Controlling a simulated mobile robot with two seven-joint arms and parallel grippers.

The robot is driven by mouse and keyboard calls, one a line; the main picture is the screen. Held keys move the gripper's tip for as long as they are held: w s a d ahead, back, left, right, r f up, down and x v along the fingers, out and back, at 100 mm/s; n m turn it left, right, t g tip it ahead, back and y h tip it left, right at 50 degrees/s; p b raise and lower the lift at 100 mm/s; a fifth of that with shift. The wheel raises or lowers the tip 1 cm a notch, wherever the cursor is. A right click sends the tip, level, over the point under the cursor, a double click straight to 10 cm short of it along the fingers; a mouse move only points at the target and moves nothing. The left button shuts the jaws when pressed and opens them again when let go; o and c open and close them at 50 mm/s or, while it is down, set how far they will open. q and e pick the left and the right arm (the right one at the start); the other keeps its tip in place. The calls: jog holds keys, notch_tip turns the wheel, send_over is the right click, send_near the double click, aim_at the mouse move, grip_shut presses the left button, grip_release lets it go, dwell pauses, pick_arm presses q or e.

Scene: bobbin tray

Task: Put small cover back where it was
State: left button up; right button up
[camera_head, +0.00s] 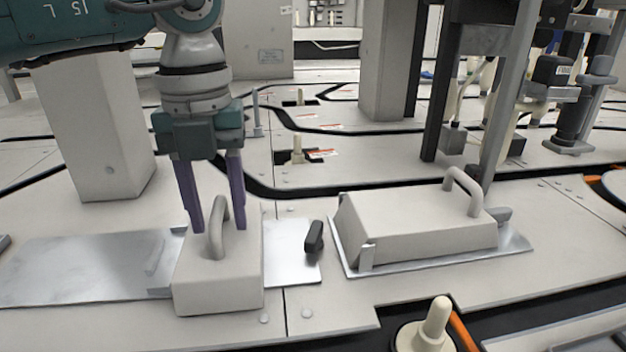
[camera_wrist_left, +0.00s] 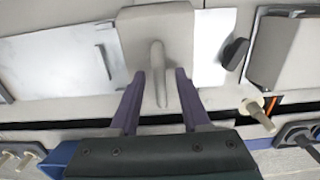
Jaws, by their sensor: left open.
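The small cover (camera_head: 219,283) is a light grey block with a looped handle on top. It sits at the left of the work surface, overlapping a shiny metal plate (camera_head: 75,268). My left gripper (camera_head: 217,222) points down with its two purple fingers spread around the handle, one on each side. It is open. The left wrist view shows the small cover (camera_wrist_left: 158,38) beyond the open fingers, with the handle between them and gaps on both sides. My right gripper is not in view.
A larger grey cover (camera_head: 415,232) with a handle stands on its own metal plate to the right. A black knob (camera_head: 314,238) sits between the covers. A cream peg (camera_head: 436,320) stands at the front. A square grey column (camera_head: 92,125) rises behind left.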

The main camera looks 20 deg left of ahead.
aim_at(216, 207)
pick_arm(q)
notch_tip(216, 207, up, 12)
jog(key=p, duration=0.8)
jog(key=shift+f, duration=0.15)
